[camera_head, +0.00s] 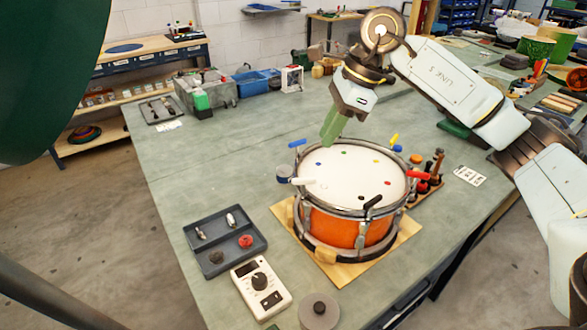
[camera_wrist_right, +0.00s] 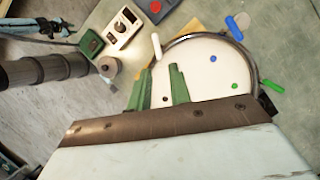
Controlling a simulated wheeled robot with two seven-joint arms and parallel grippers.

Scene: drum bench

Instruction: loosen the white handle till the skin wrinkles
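The drum (camera_head: 345,228) has an orange shell and a pale skin (camera_head: 350,172) with small coloured dots. The skin looks smooth at this size. The white handle (camera_head: 303,182) sticks out over the rim at the drum's left. It also shows in the right wrist view (camera_wrist_right: 157,46), beyond the fingertips and apart from them. My right gripper (camera_head: 332,130) points down above the far left of the drum. In the right wrist view its two green fingers (camera_wrist_right: 158,82) stand apart with nothing between them. My left gripper is not in view.
Other handles sit around the rim: blue (camera_head: 298,143), yellow (camera_head: 394,140), red (camera_head: 418,175) and black (camera_head: 372,201). A dark tray (camera_head: 222,262) and a white meter with a knob (camera_head: 248,297) lie left of the drum.

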